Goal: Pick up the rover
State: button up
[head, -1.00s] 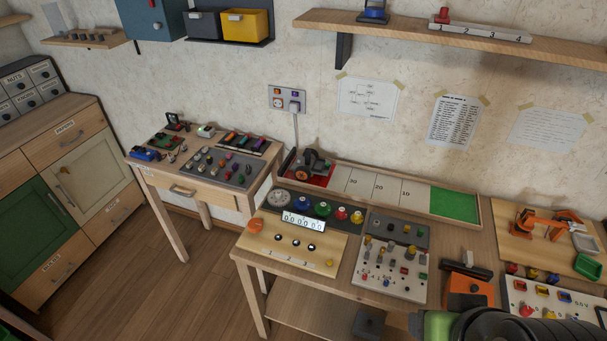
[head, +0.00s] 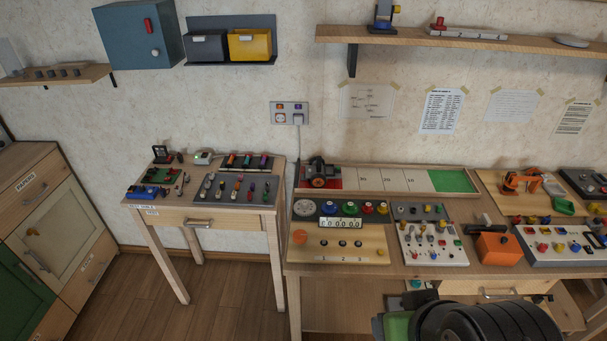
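The rover (head: 322,173) is a small dark vehicle with chunky wheels, one showing an orange-red hub. It stands on the red zone (head: 335,184) at the left end of a long shallow wooden tray on the right-hand bench. Its far side is hidden. Dark ribbed and green parts of my arm show at the bottom edge, in front of the bench and well away from the rover. My gripper's fingers cannot be seen.
The wooden tray (head: 402,193) has pale numbered zones and a green zone (head: 452,181) at right. Button and knob panels (head: 340,243) fill the bench in front of it. A smaller table (head: 240,216) with tools stands left, separated by a narrow gap. A shelf (head: 540,50) hangs above.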

aim_at(330, 172)
jog(key=i+j, duration=0.1)
jog(key=j, duration=0.35)
jog(key=i+j+z, duration=0.1)
jog(key=j, duration=0.4)
jog(key=i+j, duration=0.15)
jog(key=j, duration=0.3)
jog(key=i+j+z, duration=0.1)
jog(key=j, duration=0.35)
jog(key=i+j+z, duration=0.15)
jog(key=i+j, duration=0.85)
jog(key=i, duration=0.35)
jog(key=l+z, duration=0.05)
